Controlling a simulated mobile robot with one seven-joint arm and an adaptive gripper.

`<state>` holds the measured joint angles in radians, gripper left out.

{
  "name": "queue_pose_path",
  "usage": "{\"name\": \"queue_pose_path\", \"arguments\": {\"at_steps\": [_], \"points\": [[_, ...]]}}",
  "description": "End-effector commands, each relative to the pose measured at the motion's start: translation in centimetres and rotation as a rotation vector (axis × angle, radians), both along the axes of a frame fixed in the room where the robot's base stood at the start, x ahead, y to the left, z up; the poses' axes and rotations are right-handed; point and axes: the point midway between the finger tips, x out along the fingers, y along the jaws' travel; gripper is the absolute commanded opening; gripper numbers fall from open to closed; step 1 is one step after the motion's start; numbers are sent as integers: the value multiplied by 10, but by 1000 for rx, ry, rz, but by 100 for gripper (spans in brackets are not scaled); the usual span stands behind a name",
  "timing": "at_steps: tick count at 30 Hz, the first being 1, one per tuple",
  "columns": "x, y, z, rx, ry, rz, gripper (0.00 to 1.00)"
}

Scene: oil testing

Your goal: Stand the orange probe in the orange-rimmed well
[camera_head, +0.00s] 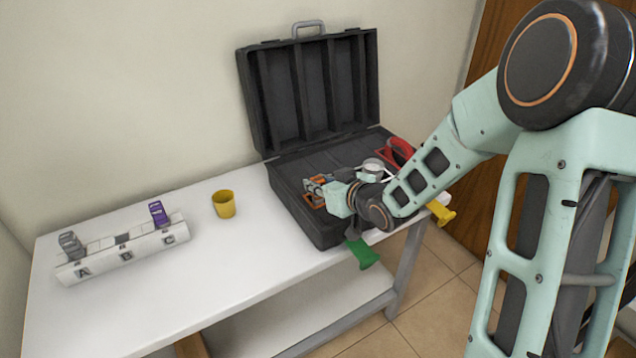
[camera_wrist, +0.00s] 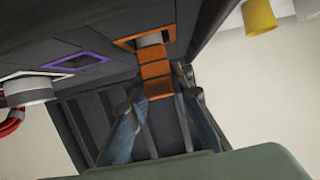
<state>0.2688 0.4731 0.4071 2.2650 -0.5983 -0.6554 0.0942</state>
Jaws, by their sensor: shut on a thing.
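The orange probe (camera_wrist: 158,86) is between my gripper's two fingers (camera_wrist: 160,98) in the wrist view, banded with dark lines. My gripper is shut on it. The orange-rimmed well (camera_wrist: 126,43) is in the dark case floor, and the probe's far end overlaps the well's rim in this view. I cannot tell how deep the probe sits in it. In the head view my gripper (camera_head: 321,187) is low inside the open case, with orange bits of the probe (camera_head: 318,180) at its tips. My wrist hides much of the well there.
The black case (camera_head: 310,232) stands open, its lid (camera_head: 312,90) raised behind. A purple-rimmed well (camera_wrist: 75,61) lies beside the orange one. A white round part (camera_head: 373,164) and red cable (camera_head: 398,150) sit nearby. Left are a yellow cup (camera_head: 223,205) and a lettered rack (camera_head: 125,250).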

Motion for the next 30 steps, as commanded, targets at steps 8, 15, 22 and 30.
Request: {"name": "queue_pose_path", "arguments": {"at_steps": [8, 15, 22, 30], "points": [[0, 0, -4, 1, -1, 0, 28], [0, 0, -4, -1, 1, 0, 28], [-9, -7, 4, -1, 1, -2, 28], [-26, -18, 13, -1, 2, -1, 28]]}}
